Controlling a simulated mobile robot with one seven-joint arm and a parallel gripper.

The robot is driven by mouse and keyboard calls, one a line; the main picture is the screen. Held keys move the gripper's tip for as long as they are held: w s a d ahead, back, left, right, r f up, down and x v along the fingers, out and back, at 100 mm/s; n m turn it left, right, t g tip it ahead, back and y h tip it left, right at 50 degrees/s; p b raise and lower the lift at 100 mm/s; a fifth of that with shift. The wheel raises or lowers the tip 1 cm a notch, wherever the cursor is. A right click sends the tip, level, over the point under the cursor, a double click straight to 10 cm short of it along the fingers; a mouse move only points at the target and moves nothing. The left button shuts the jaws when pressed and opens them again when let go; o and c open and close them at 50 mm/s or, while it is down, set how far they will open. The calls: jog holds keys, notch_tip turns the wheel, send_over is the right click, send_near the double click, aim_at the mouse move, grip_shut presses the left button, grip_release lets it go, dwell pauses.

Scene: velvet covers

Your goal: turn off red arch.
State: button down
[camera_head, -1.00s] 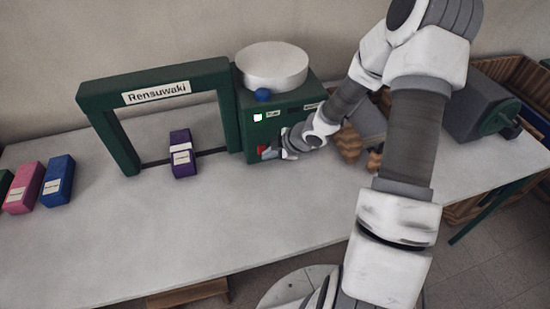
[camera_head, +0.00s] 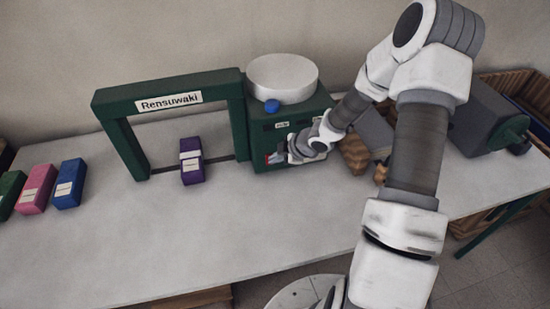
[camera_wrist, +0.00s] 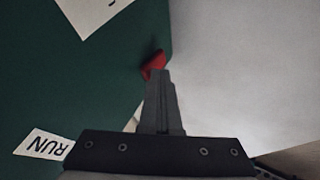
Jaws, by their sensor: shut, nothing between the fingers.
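The arch (camera_head: 165,87) is dark green, not red, with a "Rensuwaki" label, and spans a purple block (camera_head: 191,170). Its green control box (camera_head: 262,145) stands at the right end, with a white round drum (camera_head: 282,78) and a blue knob (camera_head: 271,106). The small indicator window on the box front looks dark. A red switch part (camera_wrist: 153,62) shows at the box face in the wrist view. My gripper (camera_wrist: 158,78) is shut and empty, its tips at or against the red part; contact is hard to tell. It partly hides the switch in the head view.
A "RUN" label (camera_wrist: 43,145) is on the box face. Blue (camera_head: 69,184), pink (camera_head: 36,190) and green (camera_head: 10,192) blocks stand at the left. Brown ridged objects (camera_head: 354,155) and a grey machine (camera_head: 478,118) are at the right. The table front is clear.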

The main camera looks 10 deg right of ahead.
jog(key=shift+r, duration=0.1)
jog(key=shift+r+p, duration=0.7)
jog(key=shift+p, duration=0.2)
jog(key=shift+s, duration=0.15)
